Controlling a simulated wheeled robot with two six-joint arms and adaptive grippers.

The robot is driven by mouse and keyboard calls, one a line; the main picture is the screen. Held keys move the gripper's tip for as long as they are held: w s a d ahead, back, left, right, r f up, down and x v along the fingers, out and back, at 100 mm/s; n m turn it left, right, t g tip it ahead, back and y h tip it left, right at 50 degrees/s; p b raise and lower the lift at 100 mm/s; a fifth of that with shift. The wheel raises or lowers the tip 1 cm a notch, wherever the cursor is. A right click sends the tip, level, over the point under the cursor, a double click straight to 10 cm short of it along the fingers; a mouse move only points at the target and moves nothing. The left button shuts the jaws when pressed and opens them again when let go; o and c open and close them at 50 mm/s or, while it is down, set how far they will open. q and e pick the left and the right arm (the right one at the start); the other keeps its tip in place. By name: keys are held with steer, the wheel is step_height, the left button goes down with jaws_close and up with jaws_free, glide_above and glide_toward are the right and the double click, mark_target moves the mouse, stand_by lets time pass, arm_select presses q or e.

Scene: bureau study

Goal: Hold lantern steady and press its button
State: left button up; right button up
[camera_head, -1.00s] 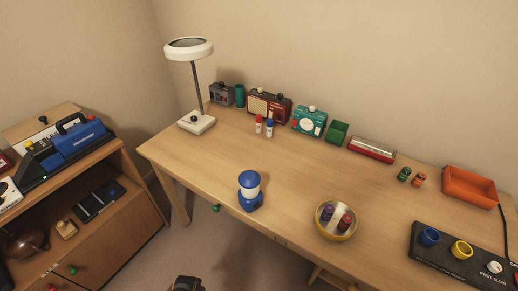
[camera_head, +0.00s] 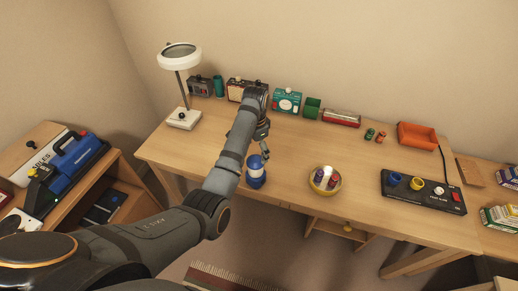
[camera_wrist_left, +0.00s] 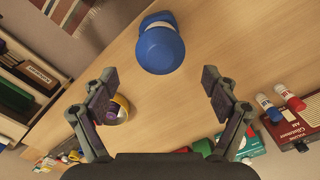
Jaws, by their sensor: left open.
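The lantern (camera_head: 256,172) is blue with a white band and stands upright near the front edge of the desk. In the left wrist view its blue top (camera_wrist_left: 160,50) shows at the upper middle, beyond the fingertips. My left gripper (camera_head: 263,146) is above and just behind the lantern in the head view, pointing down. The lantern's button cannot be made out. My right gripper is not in view.
A yellow bowl (camera_head: 312,187) with small cylinders stands right of the lantern on the desk (camera_head: 285,150). A white lamp (camera_head: 184,118), radios and a green cup (camera_head: 312,108) line the back. A black panel (camera_head: 424,205) and orange tray (camera_head: 417,128) are at the right.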

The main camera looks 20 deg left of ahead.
mark_target(255, 166)
arm_select(q)
steer(key=shift+s+a+f, duration=0.1)
steer(key=shift+s+f, duration=0.05)
steer(key=shift+f, duration=0.05)
step_height(255, 166, down, 9)
steer(key=shift+r+p, duration=0.1)
steer(key=shift+p, duration=0.3)
steer(key=shift+a+f, duration=0.1)
steer(key=shift+f, duration=0.55)
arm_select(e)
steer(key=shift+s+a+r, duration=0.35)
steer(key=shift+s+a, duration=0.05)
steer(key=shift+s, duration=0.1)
arm_select(q)
steer(key=c, duration=1.5)
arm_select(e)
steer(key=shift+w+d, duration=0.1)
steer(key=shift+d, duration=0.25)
